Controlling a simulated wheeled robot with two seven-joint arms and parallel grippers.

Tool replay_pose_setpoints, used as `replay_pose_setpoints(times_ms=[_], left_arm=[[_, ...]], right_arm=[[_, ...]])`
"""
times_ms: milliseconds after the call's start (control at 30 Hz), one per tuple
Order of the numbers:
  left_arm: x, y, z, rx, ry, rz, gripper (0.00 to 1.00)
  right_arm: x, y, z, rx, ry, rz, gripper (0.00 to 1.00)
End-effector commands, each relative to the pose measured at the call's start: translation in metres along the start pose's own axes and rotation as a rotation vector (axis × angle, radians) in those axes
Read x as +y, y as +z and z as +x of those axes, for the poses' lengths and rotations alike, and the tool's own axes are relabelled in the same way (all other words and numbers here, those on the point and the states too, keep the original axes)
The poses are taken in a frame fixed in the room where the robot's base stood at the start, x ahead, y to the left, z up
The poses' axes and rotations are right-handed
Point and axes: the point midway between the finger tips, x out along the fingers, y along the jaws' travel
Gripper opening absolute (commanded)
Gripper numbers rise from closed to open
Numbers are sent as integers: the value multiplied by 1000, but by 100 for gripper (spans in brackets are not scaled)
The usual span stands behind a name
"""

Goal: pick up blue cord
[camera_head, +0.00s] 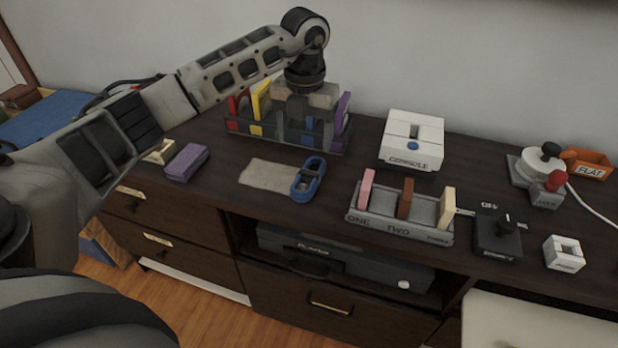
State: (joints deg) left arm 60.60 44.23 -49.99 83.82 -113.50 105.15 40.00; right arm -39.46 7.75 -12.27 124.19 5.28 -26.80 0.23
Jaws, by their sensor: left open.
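A blue cord (317,181), looped into an oval bundle, lies flat on the dark cabinet top (240,212) near the middle. It touches or nearly touches the right end of a beige cloth-like patch (268,175). My left gripper (307,104) points down over the rack behind the cord. It is open, and its fingertips are hard to make out against the rack. The gripper is apart from the cord, farther back and higher. My right gripper is not in view.
A rack (245,130) holds upright coloured pieces under my left gripper. A purple block (185,162) lies left. A grey holder (400,229) with three upright pieces stands right of the cord, and a white console (411,140) behind it. The cabinet's front edge is close to the cord.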

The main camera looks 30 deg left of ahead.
Motion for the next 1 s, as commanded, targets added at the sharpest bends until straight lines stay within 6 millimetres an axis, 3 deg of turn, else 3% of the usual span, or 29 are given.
replay_pose_setpoints(times_ms=[100,300,533,800,1000], left_arm=[[0,-1,28,4,-1,1,71],[-1,-1,59,2,-3,2,71],[0,-4,74,2,-3,4,71],[1,-13,112,1,-5,4,71],[1,-13,120,0,-5,4,71]], right_arm=[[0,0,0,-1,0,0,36],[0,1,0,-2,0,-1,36],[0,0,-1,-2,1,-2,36],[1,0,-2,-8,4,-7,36],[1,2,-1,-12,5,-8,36]])
